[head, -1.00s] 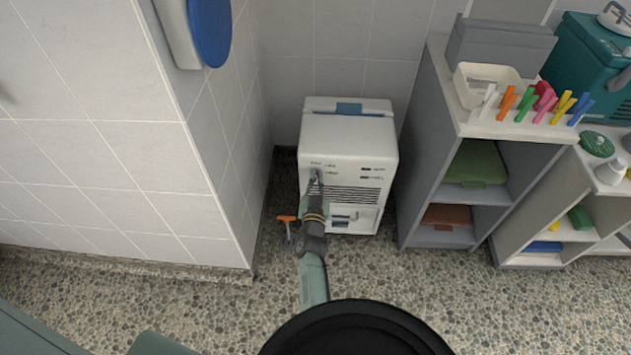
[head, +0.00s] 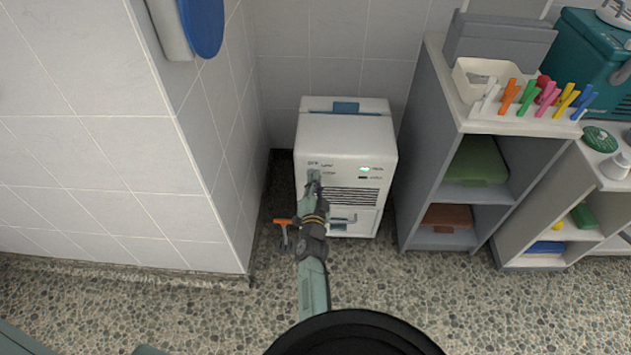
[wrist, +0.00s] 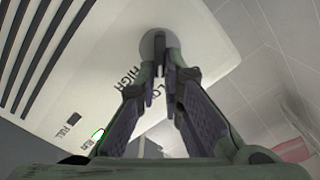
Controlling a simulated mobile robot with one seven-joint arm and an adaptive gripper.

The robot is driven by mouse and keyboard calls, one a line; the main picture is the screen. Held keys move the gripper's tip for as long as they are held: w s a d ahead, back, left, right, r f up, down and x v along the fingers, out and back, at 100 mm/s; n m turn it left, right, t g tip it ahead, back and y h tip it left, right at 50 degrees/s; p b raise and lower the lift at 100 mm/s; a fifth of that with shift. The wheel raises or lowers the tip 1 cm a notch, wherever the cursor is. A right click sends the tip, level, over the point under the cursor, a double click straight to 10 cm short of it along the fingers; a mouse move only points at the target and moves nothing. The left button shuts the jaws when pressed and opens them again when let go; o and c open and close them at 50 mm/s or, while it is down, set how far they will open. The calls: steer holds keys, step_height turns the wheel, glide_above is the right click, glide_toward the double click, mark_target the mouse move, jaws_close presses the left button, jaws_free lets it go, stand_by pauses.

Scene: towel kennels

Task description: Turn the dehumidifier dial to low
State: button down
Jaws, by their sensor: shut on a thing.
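The white dehumidifier (head: 345,150) stands on the floor against the tiled wall, with a blue patch on top and dark vent slots in front. Its grey dial (wrist: 158,48) is at the upper left of the front panel. My gripper (head: 314,182) reaches up to the dial. In the wrist view, my gripper (wrist: 160,75) has its fingertips closed on the dial's dark grip. The labels HIGH and LOW are partly visible beside the dial. A green light (head: 364,169) glows on the panel and also shows in the wrist view (wrist: 98,134).
A tiled wall corner (head: 215,200) stands close on the left. An orange-topped item (head: 283,222) is beside my arm near the floor. A grey shelf unit (head: 415,190) with coloured pegs on top stands to the right. Speckled floor in front is open.

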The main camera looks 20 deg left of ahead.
steer(key=shift+f, duration=0.1)
steer(key=c, duration=1.7)
jaws_free()
